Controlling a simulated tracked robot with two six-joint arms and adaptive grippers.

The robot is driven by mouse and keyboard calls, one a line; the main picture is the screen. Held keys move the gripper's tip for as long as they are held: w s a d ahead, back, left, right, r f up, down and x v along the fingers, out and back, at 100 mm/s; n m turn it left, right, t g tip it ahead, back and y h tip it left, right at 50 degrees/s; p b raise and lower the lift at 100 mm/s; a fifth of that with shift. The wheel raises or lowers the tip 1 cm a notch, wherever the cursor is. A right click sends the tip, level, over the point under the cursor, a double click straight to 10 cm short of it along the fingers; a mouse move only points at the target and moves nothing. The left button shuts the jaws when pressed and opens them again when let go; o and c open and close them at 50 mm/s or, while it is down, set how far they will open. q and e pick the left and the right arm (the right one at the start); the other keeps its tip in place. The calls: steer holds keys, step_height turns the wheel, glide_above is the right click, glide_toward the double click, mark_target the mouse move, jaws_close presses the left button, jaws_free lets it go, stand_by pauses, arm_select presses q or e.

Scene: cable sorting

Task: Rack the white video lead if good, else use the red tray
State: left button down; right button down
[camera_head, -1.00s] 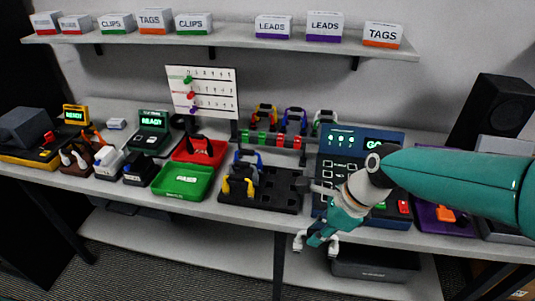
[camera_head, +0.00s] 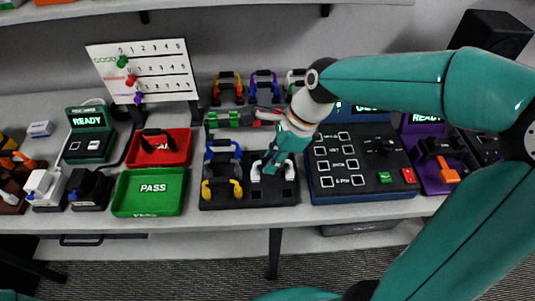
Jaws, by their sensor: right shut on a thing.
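My right gripper (camera_head: 272,168) points down over the right part of a black slotted holder (camera_head: 240,203). It is shut on a white lead, whose two white ends (camera_head: 289,170) show on either side of it. I cannot tell if the ends touch the holder. A blue lead (camera_head: 223,150) and a yellow lead (camera_head: 222,188) sit in the holder's left part. The red tray (camera_head: 178,134) holds a black lead (camera_head: 158,142). The tester (camera_head: 340,190) stands right of the holder; its screen (camera_head: 367,107) is mostly hidden by my arm. My left gripper is out of view.
A green PASS tray (camera_head: 150,212) is empty. A score board (camera_head: 145,70) stands at the back. A purple station (camera_head: 437,172) is at the right.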

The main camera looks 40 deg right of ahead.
step_height(320, 180, down, 5)
steer(key=b, duration=0.4)
steer(key=shift+r+p, duration=0.1)
steer(key=shift+p, duration=0.25)
stand_by(1.2)
steer(key=shift+f, duration=0.5)
stand_by(0.5)
steer(key=shift+f, duration=0.45)
stand_by(1.1)
